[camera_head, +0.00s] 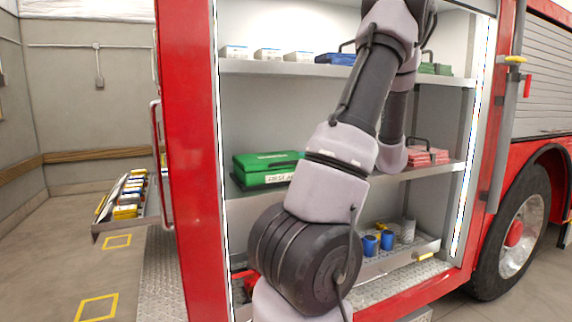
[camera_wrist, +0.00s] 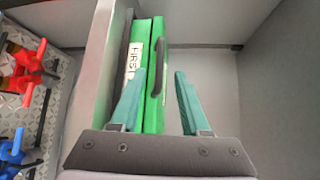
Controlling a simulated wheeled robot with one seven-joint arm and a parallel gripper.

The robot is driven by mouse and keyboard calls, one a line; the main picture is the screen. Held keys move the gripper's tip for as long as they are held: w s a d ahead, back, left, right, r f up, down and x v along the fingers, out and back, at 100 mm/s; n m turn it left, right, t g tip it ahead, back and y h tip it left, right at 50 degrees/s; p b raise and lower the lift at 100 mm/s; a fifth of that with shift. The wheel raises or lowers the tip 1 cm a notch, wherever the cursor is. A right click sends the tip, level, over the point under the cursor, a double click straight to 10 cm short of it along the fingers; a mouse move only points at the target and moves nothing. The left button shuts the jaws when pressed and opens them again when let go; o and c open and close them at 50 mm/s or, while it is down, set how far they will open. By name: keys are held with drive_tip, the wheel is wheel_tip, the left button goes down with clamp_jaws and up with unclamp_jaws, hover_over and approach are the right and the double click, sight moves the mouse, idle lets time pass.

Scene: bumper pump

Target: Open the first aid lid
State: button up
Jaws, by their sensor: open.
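The green first aid box (camera_head: 268,170) sits on the middle shelf, left of my arm. Its right part is hidden behind the arm. Its lid (camera_head: 262,160) looks down, with a white label on the front below it. My gripper (camera_wrist: 160,73) is open in front of the box. Its left teal finger overlaps the box front, and its right finger is beyond the box's right side. Contact cannot be told. The head view hides the gripper behind the arm.
The middle shelf's edge (camera_head: 425,170) runs below the box. Red cases (camera_head: 427,157) lie on its right. The upper shelf (camera_head: 290,68) holds white boxes and a blue case. A lower tray (camera_head: 385,265) holds blue cups. Space beside the box in the wrist view is clear.

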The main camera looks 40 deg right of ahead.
sight(291, 163)
drive_tip(key=x, duration=0.6)
drive_tip(key=shift+w+a, duration=0.25)
drive_tip(key=shift+w, duration=0.05)
clamp_jaws()
idle(1.1)
